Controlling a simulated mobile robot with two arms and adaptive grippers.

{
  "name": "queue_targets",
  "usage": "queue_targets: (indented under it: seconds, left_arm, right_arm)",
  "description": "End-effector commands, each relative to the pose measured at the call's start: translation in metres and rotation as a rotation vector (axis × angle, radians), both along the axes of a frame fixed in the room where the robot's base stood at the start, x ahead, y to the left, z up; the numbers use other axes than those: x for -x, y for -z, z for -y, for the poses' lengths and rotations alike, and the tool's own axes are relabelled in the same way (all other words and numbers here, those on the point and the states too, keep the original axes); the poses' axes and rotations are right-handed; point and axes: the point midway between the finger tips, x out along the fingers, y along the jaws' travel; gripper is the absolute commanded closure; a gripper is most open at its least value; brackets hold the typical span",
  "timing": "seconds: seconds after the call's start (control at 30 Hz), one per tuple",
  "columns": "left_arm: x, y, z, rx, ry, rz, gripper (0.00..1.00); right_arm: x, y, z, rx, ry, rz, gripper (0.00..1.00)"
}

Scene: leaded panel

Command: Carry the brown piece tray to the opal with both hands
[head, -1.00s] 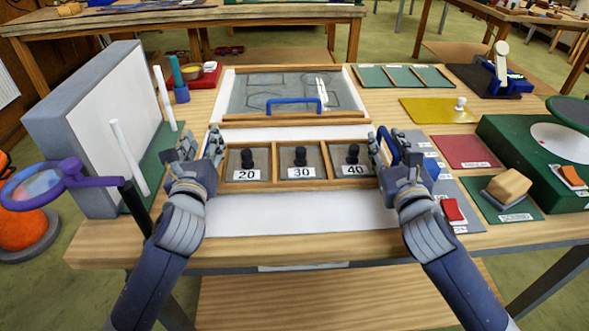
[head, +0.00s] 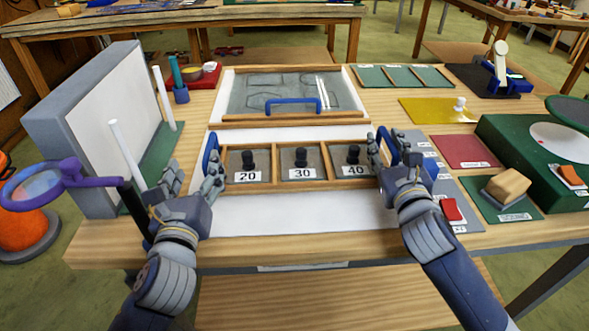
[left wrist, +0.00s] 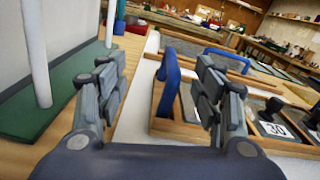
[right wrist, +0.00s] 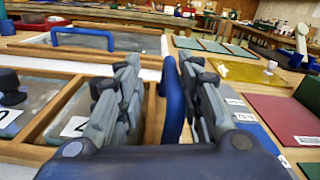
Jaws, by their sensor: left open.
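The brown piece tray (head: 292,184) lies flat on a white surface, with three compartments labelled 20, 30 and 40. Each holds a grey pane with a black knob. A blue handle (head: 211,155) stands at its left end; the right end's blue handle shows in the right wrist view (right wrist: 173,100). My left gripper (head: 192,180) is open and empty, just left of the tray; the left handle (left wrist: 168,85) shows beyond and between its fingers. My right gripper (head: 390,152) has its fingers apart on either side of the right handle, with a gap on one side. I cannot tell which thing is the opal.
A framed panel with a blue handle (head: 294,104) lies behind the tray. An upright grey-and-white board (head: 100,125) and white rods (head: 128,155) stand at the left. Labelled coloured plates (head: 466,152) and a green box (head: 530,160) fill the right. White surface (head: 300,215) is clear in front of the tray.

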Motion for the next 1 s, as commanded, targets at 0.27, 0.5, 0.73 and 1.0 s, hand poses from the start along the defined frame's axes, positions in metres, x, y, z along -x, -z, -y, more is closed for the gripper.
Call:
queue_targets:
  seconds: [0.27, 0.5, 0.73, 1.0]
  left_arm:
    - [0.026, 0.0, 0.001, -0.001, -0.002, 0.0, 0.39]
    - [0.027, 0.0, 0.002, -0.001, -0.003, -0.001, 0.39]
    - [0.027, 0.0, 0.002, -0.001, -0.003, -0.001, 0.39]
    - [0.027, 0.0, 0.002, -0.001, -0.003, -0.001, 0.39]
  right_arm:
    - [0.001, -0.003, -0.002, -0.001, -0.004, 0.007, 0.68]
    - [0.001, -0.004, -0.002, -0.001, -0.005, 0.008, 0.68]
    - [0.0, -0.003, -0.001, -0.001, -0.003, 0.006, 0.33]
    - [0.001, -0.001, -0.001, 0.0, -0.002, 0.003, 0.33]
